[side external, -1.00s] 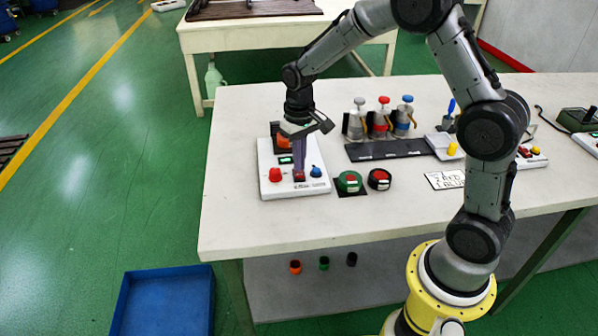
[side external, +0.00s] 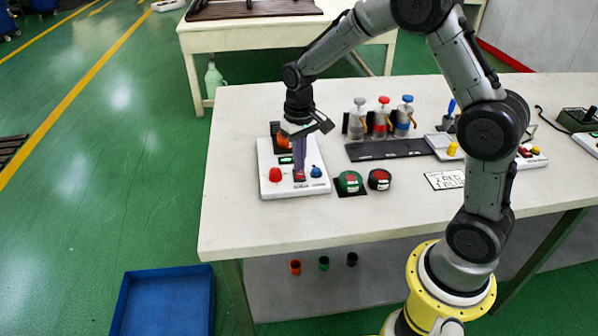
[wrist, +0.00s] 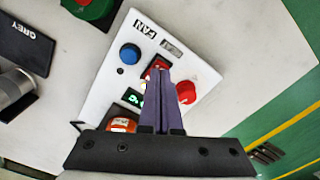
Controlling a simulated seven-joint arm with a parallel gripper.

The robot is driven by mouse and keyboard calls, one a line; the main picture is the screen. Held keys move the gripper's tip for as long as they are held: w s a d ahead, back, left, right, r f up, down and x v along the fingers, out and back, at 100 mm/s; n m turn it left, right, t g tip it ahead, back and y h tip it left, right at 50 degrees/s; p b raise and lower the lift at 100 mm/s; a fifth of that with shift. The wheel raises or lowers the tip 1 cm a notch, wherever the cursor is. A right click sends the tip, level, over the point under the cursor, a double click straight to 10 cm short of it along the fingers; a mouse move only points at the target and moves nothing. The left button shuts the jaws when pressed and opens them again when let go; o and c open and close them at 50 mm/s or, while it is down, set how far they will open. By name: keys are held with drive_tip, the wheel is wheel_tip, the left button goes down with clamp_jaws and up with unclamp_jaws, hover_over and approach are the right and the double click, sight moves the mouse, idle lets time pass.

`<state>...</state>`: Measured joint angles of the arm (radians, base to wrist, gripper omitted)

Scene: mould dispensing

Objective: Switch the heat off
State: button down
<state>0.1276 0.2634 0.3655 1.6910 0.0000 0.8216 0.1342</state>
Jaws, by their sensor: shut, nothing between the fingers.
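A white control box (side external: 316,190) stands at the left of the table. It carries a red round knob (side external: 275,174), a blue knob (side external: 316,171), a small red switch (side external: 299,176) between them and a lit green display (side external: 286,160). My gripper (side external: 299,170) points down over the box with its fingers shut and empty. The tips are at the red switch; whether they touch it I cannot tell. In the wrist view the purple fingers (wrist: 161,75) partly cover the red switch (wrist: 150,70), between the blue knob (wrist: 130,54) and red knob (wrist: 186,92). A "FAN" label (wrist: 145,28) shows.
An orange item (wrist: 121,125) sits at the box's display end. Green (side external: 349,182) and black (side external: 379,179) round pieces lie right of the box. The table front is clear.

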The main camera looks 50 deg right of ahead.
sight(299, 175)
drive_tip(key=shift+f, duration=1)
idle(0.7)
drive_tip(key=shift+r, duration=3.55)
